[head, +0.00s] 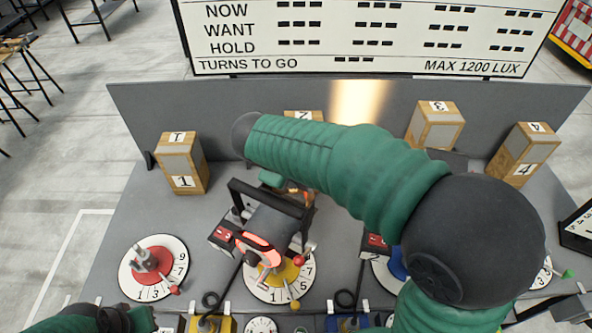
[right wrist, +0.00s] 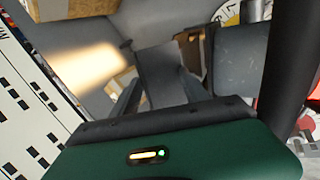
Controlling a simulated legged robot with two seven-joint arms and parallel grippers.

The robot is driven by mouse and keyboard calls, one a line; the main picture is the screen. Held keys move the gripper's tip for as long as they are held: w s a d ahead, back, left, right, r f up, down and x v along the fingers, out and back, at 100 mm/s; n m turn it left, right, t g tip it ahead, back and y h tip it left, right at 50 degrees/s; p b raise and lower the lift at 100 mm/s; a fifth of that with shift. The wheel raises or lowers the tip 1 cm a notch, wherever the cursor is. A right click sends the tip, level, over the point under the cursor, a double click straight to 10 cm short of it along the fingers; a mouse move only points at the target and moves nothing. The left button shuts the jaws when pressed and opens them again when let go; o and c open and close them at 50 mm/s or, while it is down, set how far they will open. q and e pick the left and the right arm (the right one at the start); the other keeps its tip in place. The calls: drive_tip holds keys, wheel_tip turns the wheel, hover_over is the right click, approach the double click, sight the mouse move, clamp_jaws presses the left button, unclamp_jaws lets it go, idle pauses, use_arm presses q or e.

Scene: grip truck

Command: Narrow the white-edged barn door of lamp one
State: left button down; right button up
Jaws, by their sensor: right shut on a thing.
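A dark lamp head (head: 270,222) with a black frame and orange-red parts stands over a yellow-centred dial (head: 285,275) in the head view. I cannot make out a white-edged barn door or a lamp number on it. My right arm reaches over from the right, and its forearm hides most of its gripper behind the lamp. In the right wrist view my right gripper (right wrist: 158,82) is shut on a grey plate (right wrist: 160,72) between its two dark fingers. My left arm's green end (head: 140,319) shows at the bottom left; its fingers are not visible.
Numbered wooden boxes, such as box 1 (head: 182,165) and box 4 (head: 522,155), stand along the grey back wall. A bright light patch (head: 360,103) falls on that wall. A red dial (head: 153,267) is at left. A sign board (head: 365,40) stands behind.

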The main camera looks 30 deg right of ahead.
drive_tip(key=o, duration=1.4)
drive_tip(key=shift+c, duration=0.2)
drive_tip(key=b+v, duration=0.1)
drive_tip(key=v, duration=1.5)
drive_tip(key=shift+a+r, duration=0.3)
